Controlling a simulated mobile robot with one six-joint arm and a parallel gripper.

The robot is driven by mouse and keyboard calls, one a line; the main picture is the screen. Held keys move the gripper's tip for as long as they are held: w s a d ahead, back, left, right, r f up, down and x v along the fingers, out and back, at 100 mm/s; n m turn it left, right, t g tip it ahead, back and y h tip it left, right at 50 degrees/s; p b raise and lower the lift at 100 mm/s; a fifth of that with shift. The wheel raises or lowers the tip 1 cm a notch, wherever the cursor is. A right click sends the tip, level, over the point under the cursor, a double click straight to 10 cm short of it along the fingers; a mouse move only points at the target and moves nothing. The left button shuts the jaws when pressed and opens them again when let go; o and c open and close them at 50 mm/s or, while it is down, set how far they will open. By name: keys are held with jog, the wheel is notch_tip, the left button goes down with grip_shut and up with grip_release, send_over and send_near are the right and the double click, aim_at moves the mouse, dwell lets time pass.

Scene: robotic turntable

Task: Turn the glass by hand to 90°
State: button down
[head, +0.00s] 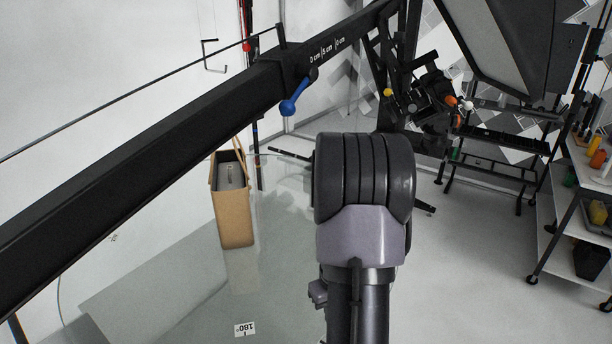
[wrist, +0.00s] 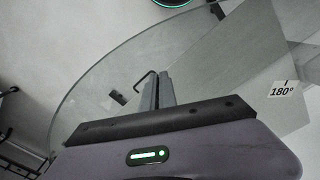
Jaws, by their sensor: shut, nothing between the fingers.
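The glass (head: 165,275) is a large clear round plate lying flat in the left half of the head view. Its curved edge crosses the wrist view (wrist: 88,82). A white 180° label (head: 245,329) sits near the front in the head view; it also shows at the right of the wrist view (wrist: 284,89). My gripper (wrist: 152,82) is shut and empty, with its narrow fingers seen against the glass. I cannot tell whether they touch it. In the head view my own arm hides the gripper.
A tan paper bag (head: 235,210) stands on the glass. A thick black beam (head: 150,150) with a blue lever (head: 298,92) crosses above. A shelf cart (head: 580,215) and a dark stand (head: 490,160) are at the right. Open floor lies right of my arm.

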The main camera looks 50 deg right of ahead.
jog(key=shift+s+d+f+p, duration=0.1)
jog(key=shift+s+d+p, duration=0.15)
jog(key=shift+d, duration=0.8)
jog(key=shift+s+d+p, duration=0.15)
jog(key=shift+s+d, duration=0.15)
jog(key=shift+d, duration=0.7)
jog(key=shift+s+d, duration=0.1)
jog(key=shift+d, duration=0.75)
jog(key=shift+a, duration=0.1)
notch_tip(320, 180, up, 6)
jog(key=p, duration=0.5)
jog(key=shift+r, duration=0.25)
jog(key=shift+f, duration=0.1)
